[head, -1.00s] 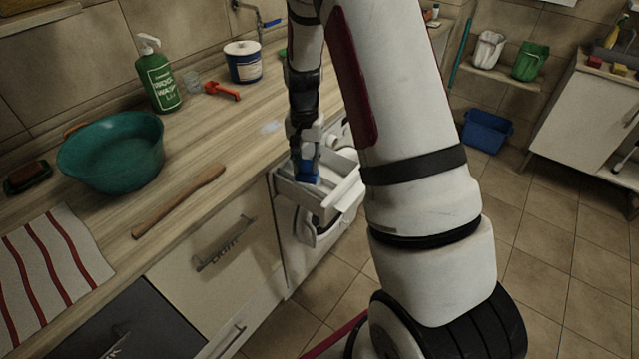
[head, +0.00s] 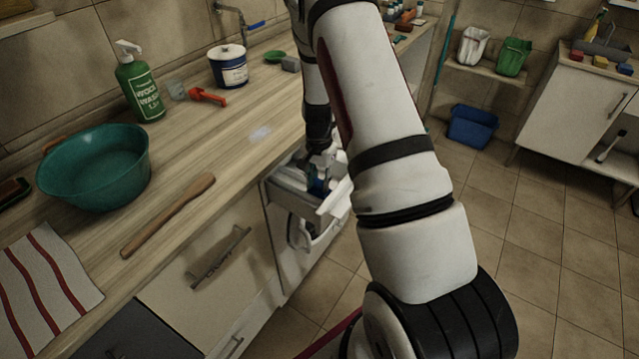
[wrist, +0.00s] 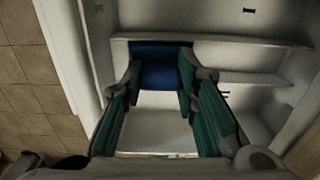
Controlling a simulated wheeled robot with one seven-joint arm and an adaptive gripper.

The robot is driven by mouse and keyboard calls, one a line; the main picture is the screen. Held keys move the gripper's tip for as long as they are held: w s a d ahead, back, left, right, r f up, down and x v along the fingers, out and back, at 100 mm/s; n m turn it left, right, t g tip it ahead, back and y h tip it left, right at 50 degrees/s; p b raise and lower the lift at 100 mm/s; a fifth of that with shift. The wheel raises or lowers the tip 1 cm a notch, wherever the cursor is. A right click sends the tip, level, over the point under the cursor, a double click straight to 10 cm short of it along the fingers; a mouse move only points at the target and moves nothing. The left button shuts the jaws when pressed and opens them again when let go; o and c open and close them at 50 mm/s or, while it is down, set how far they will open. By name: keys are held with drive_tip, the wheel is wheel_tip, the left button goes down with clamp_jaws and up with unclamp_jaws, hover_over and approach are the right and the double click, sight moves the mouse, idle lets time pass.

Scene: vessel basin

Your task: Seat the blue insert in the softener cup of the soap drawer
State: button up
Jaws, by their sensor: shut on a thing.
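The blue insert (wrist: 160,72) is between the fingers of my gripper (wrist: 160,95) in the wrist view, and the gripper is shut on it. The open soap drawer (head: 290,186) juts out of the washing machine under the counter. It also shows in the wrist view (wrist: 215,43), with pale walls dividing it into compartments. The insert is at one compartment by a cross wall. I cannot tell whether it touches the floor of the cup. In the head view my gripper (head: 319,182) reaches down into the drawer, and the insert (head: 318,187) is mostly hidden.
The wooden counter beside the drawer holds a teal basin (head: 98,168), a wooden stick (head: 168,216), a striped cloth (head: 45,280), a green wash bottle (head: 140,88) and a blue-labelled tub (head: 229,68). Open tiled floor (head: 540,240) lies to the right.

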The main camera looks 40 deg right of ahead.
drive_tip(key=shift+f, duration=0.6)
drive_tip(key=shift+f, duration=0.1)
drive_tip(key=o, duration=0.9)
